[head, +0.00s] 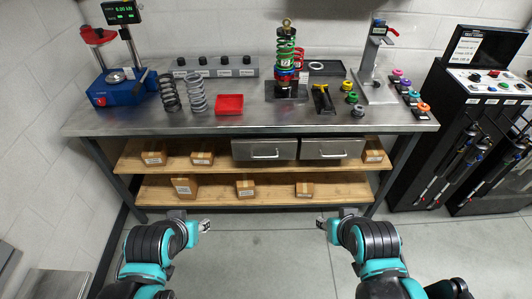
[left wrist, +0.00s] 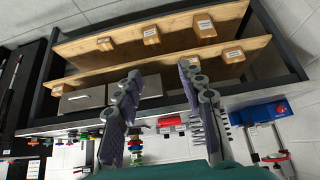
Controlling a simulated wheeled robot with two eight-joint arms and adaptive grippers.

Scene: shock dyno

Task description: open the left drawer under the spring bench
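The left drawer (head: 240,149) is a grey metal box front under the spring bench (head: 205,127), with a bar handle (head: 265,156). It looks shut. The right drawer (head: 332,146) beside it looks shut too. In the upside-down left wrist view the left drawer (left wrist: 151,84) shows between my fingers, partly hidden by one; its handle cannot be made out. My left gripper (head: 207,226) is open and empty, apart from the drawer, low in front and to its left; its spread fingers fill the left wrist view (left wrist: 162,100). My right gripper (head: 320,225) is in front and to the right, apart from the drawers; its opening is unclear.
Wooden shelves (head: 215,175) under the bench hold several cardboard boxes (head: 186,186). Springs (head: 197,94), a red tray (head: 230,103) and a coilover (head: 286,60) stand on the bench top. A black cabinet (head: 465,125) stands at right. The floor (head: 262,250) between my arms is clear.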

